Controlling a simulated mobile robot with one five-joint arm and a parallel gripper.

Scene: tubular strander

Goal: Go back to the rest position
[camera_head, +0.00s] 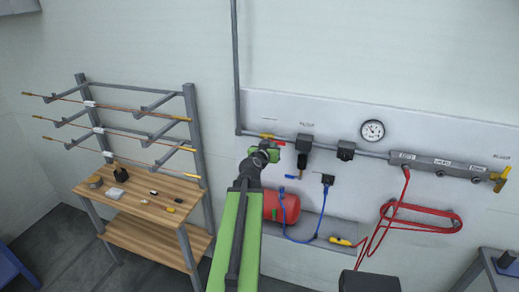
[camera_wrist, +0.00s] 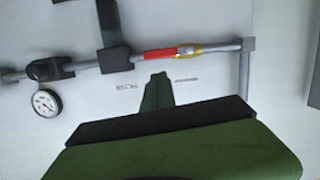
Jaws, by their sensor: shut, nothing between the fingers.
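My gripper (camera_head: 266,152) is at the end of my raised green arm, in front of the wall panel. In the head view it overlaps the area just below a valve with a red handle (camera_head: 274,139). In the wrist view the gripper's narrow green tip (camera_wrist: 157,92) is shut and empty. The red valve handle (camera_wrist: 161,54) and its yellow body lie along the pipe, beyond the tip in that picture, with a visible gap between. The depth between tip and valve is hard to tell.
The panel carries a filter (camera_head: 304,150), a gauge (camera_head: 372,131), a manifold (camera_head: 437,165) and a red hose (camera_head: 425,218). A red tank (camera_head: 281,207) sits below. A wooden bench (camera_head: 146,201) with small items and a rod rack stand at left. A dark box (camera_head: 370,281) is in front.

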